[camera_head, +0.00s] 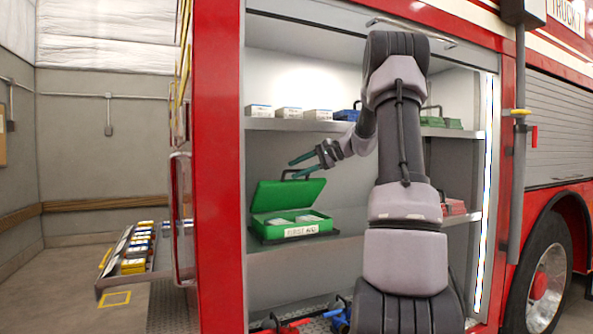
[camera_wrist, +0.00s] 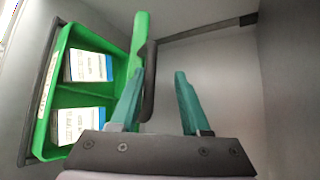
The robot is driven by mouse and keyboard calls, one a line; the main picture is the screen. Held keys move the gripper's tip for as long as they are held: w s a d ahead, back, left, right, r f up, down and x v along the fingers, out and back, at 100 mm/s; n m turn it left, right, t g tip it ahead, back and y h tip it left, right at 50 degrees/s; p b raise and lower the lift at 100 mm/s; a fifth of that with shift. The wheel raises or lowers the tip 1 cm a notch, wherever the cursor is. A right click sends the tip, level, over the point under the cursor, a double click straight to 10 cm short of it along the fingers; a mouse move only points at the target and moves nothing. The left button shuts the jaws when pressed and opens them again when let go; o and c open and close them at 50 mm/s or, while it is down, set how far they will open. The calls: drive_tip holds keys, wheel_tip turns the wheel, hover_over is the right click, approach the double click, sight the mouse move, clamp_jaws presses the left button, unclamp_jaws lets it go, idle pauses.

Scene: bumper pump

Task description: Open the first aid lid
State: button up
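The green first aid box (camera_head: 268,234) sits on the middle shelf, its "FIRST AID" label facing front. Its lid (camera_head: 284,196) stands raised at the back, so the box is open. The lid shows edge-on in the wrist view (camera_wrist: 138,42), with a dark handle (camera_wrist: 150,85) on it. My gripper (camera_head: 292,169) is at the lid's top edge. In the wrist view my gripper (camera_wrist: 158,73) has its teal fingers spread apart. The handle appears between them, close to the left finger; I cannot tell whether they touch. White packets (camera_wrist: 88,66) lie inside the box.
The upper shelf (camera_head: 300,125) holds white boxes (camera_head: 288,112), a blue case (camera_head: 346,115) and green cases (camera_head: 440,122). A red case (camera_head: 453,207) is right of my arm. A pulled-out tray (camera_head: 150,275) is at left. The compartment's red left post (camera_head: 217,180) stands near the box.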

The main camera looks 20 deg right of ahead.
drive_tip(key=v, duration=1)
drive_tip(key=s+a+f+n+g+h, duration=0.1)
drive_tip(key=s+a+n+g+h, duration=0.1)
drive_tip(key=s+a, duration=0.5)
drive_tip(key=s+a+n+g+h, duration=0.15)
drive_tip(key=s+a, duration=0.25)
drive_tip(key=a, duration=0.6)
drive_tip(key=s+a+f+n+t+h, duration=0.1)
drive_tip(key=s+a+f+n+h, duration=0.1)
drive_tip(key=s, duration=0.7)
drive_tip(key=s+a+f+n+t+h, duration=0.1)
drive_tip(key=s+a+f+n+h, duration=0.1)
drive_tip(key=s, duration=0.7)
wheel_tip(320, 180, down, 2)
drive_tip(key=shift+a+n+h, duration=0.35)
drive_tip(key=shift+a+n, duration=0.1)
drive_tip(key=shift+a, duration=0.55)
drive_tip(key=shift+s+f+t, duration=0.15)
drive_tip(key=shift+s+t, duration=0.1)
drive_tip(key=shift+s, duration=0.1)
clamp_jaws()
